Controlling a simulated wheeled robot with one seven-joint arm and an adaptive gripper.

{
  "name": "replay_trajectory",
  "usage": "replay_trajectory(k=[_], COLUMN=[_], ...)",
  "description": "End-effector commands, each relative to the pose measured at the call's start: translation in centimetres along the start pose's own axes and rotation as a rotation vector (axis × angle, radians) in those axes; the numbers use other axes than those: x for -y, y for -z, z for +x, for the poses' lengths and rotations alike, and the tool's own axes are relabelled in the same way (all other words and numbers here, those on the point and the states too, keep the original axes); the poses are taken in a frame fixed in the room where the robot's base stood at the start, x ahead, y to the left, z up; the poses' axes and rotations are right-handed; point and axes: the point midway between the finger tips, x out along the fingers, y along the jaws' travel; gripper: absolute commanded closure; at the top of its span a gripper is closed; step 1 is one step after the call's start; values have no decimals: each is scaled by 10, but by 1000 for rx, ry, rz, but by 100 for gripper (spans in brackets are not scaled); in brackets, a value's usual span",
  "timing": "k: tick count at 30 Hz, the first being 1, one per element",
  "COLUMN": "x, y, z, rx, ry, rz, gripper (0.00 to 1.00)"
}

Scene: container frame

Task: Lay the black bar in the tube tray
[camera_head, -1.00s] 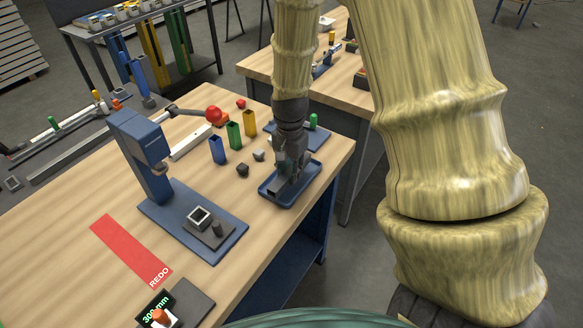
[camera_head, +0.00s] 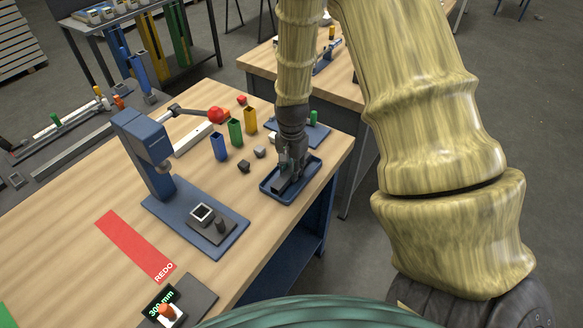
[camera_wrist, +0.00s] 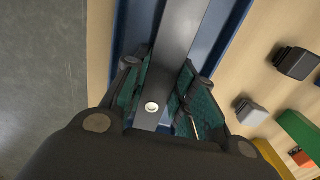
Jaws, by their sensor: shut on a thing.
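The blue tube tray (camera_head: 311,181) lies near the right corner of the wooden bench in the head view; its blue surface also shows in the wrist view (camera_wrist: 228,38). The black bar (camera_wrist: 180,38) runs lengthwise between the fingers in the wrist view, in line with the tray. A round light spot shows on the bar near the palm. My gripper (camera_head: 290,172) points down over the tray, with its green-padded fingers (camera_wrist: 163,88) shut on the bar. The bar's end (camera_head: 279,186) shows inside the tray's outline. I cannot tell whether it touches the tray floor.
Dark and light small blocks (camera_head: 244,166) and blue, green and yellow tubes (camera_head: 235,132) stand left of the tray. A blue press (camera_head: 147,150) with a red-knobbed lever (camera_head: 217,115) stands farther left. A red REDO strip (camera_head: 134,244) lies on clear bench.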

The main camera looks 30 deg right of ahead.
Motion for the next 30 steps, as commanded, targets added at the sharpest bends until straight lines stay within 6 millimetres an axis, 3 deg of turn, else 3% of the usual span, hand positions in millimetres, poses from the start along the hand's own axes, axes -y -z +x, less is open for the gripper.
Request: replay_trajectory(k=[6,7,10,23,30], x=[0,0,0,0,0], y=[0,0,0,0,0], z=[3,3,3,-2,-22], rx=[0,0,0,-1,-2], ry=[0,0,0,0,2], rz=[0,0,0,0,0], gripper=[100,70,52,52,52])
